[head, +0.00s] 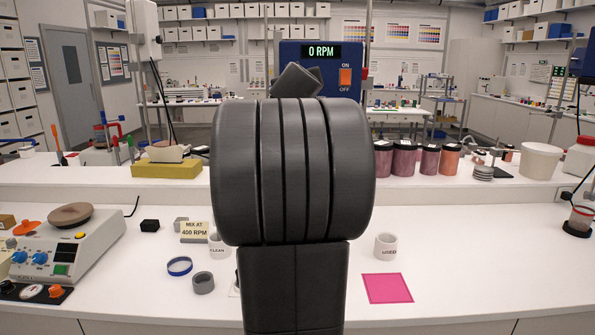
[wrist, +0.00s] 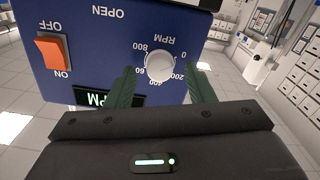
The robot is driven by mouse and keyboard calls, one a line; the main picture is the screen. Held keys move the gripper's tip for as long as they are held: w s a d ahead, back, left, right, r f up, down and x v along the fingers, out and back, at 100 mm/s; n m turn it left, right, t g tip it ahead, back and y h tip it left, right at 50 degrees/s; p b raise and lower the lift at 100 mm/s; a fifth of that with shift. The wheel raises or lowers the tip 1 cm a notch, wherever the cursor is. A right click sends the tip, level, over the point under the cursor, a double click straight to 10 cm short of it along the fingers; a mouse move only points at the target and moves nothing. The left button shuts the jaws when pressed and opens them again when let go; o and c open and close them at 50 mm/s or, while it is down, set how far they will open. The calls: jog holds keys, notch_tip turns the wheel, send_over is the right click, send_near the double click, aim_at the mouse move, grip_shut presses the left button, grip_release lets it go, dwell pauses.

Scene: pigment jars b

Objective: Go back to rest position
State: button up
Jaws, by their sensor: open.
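My gripper (wrist: 161,72) is open in the wrist view, which looks at the control box upside down. Its two green fingers stand on either side of the white RPM knob (wrist: 159,67), with gaps to the knob. The knob's pointer is too small to read. The blue control box (head: 284,52) stands behind my arm in the head view. Its display (head: 321,51) reads 0 RPM, and its orange switch (head: 345,76) sits between the ON and OFF labels. My dark arm fills the middle of the head view and hides the knob and gripper there.
A card (head: 194,229) reads "MIX AT 400 RPM". A white hotplate-like device (head: 95,258) stands at left. A "USED" cup (head: 386,246), pink square (head: 387,288), blue ring (head: 179,266) and grey ring (head: 203,283) are on the bench. Pigment jars (head: 404,160) stand on the shelf. The right front is clear.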

jog(key=shift+s+m, duration=0.75)
jog(key=shift+m, duration=0.35)
jog(key=shift+d, duration=0.1)
